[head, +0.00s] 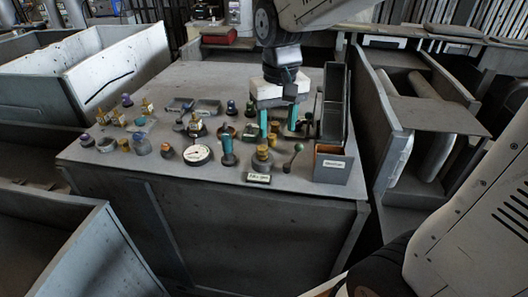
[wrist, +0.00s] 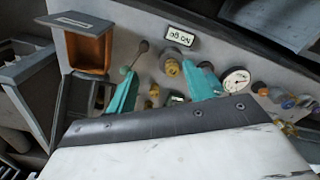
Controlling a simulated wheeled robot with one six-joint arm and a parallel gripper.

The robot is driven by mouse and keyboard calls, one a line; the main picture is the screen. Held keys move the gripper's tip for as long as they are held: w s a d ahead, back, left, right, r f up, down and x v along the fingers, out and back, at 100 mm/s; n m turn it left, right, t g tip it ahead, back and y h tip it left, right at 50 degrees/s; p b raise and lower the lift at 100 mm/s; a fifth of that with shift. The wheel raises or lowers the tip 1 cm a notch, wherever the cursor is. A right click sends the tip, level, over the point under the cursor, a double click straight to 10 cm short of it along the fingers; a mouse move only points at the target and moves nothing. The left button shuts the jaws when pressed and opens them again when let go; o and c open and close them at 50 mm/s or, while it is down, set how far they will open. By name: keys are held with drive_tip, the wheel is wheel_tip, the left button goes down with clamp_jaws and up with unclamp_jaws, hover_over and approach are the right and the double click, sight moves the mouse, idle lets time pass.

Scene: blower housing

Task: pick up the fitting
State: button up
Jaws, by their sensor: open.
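Several small fittings stand on the grey cabinet top, and I cannot tell which one the task means. A brass-topped fitting (head: 262,158) stands near the front edge behind a small label; a brass piece (wrist: 172,67) shows near the label in the wrist view. Another yellow-topped fitting (head: 195,126) stands further left. My gripper (head: 278,121) is open, its two teal fingers pointing down above the right part of the cabinet top. In the wrist view my gripper (wrist: 163,88) has small brass-coloured parts between and beyond its fingers, partly hidden by the gripper body. Nothing is visibly held.
A round white dial gauge (head: 197,155) and a green-knobbed lever (head: 293,157) stand near the front. A labelled bin (head: 333,164) with an orange inside and a tall grey tray (head: 335,100) are at the right.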

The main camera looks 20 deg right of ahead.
hover_over(262, 147)
drive_tip(key=s, duration=0.1)
drive_tip(key=f, duration=0.2)
drive_tip(key=shift+d+f, duration=0.25)
drive_tip(key=shift+f, duration=0.15)
drive_tip(key=shift+w+f, duration=0.2)
drive_tip(key=shift+f, duration=0.05)
drive_tip(key=f, duration=0.7)
drive_tip(key=shift+w+a+f, duration=0.2)
drive_tip(key=shift+w+f, duration=0.1)
drive_tip(key=c, duration=1.1)
